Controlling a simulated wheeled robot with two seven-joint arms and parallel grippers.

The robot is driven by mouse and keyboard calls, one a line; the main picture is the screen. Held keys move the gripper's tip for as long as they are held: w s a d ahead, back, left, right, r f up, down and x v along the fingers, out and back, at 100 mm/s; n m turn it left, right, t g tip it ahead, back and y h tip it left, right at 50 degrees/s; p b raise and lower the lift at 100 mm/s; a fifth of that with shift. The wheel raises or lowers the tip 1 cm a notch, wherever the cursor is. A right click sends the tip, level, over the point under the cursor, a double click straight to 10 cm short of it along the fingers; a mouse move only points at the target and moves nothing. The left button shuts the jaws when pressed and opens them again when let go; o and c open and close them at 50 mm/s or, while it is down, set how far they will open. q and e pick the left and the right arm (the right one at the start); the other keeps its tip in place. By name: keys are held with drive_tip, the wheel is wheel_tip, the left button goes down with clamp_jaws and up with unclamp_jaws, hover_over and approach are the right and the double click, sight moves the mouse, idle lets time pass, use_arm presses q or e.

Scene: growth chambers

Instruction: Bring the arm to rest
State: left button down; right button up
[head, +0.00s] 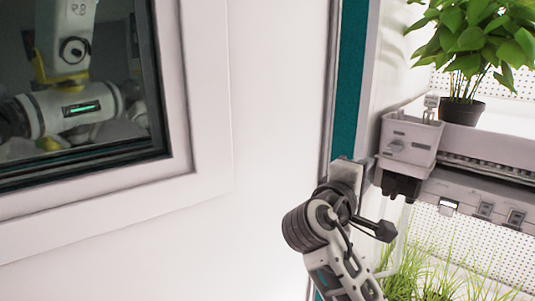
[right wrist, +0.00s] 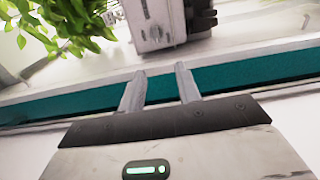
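My right arm comes up from the bottom of the head view, and its gripper (head: 352,168) is beside the teal door edge (head: 349,90), left of the white box on the shelf. In the right wrist view the two grey fingers (right wrist: 160,75) stand apart with nothing between them. They point toward the teal strip (right wrist: 230,80); whether they touch it I cannot tell. My left gripper is not in view.
A potted leafy plant (head: 462,108) stands on the white shelf (head: 510,122) at right. A white box (head: 410,140) is fixed at the shelf's front corner. Grass-like plants (head: 440,285) grow below. At left, a dark window (head: 85,110) shows a white-and-yellow machine.

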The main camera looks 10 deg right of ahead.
drive_tip(key=s+a+f+n+y, duration=0.1)
drive_tip(key=s+a+f+y, duration=0.15)
drive_tip(key=f, duration=0.55)
drive_tip(key=s+a+f+y, duration=0.1)
drive_tip(key=f+y, duration=0.3)
drive_tip(key=f, duration=0.5)
drive_tip(key=s+a+f+n+y, duration=0.15)
drive_tip(key=f+y, duration=0.25)
drive_tip(key=f, duration=0.4)
drive_tip(key=s+a+f+m+y, duration=0.2)
drive_tip(key=s+f, duration=0.4)
drive_tip(key=s, duration=0.3)
drive_tip(key=s+a+f+m+g+y, duration=0.1)
drive_tip(key=s+a+f+m+y, duration=0.2)
drive_tip(key=s+f+m, duration=0.3)
drive_tip(key=s+f+y, duration=0.1)
drive_tip(key=s, duration=0.2)
drive_tip(key=shift+s+a+f+g, duration=0.3)
drive_tip(key=shift+s+a, duration=0.05)
drive_tip(key=shift+d+m, duration=0.1)
drive_tip(key=shift+m, duration=0.15)
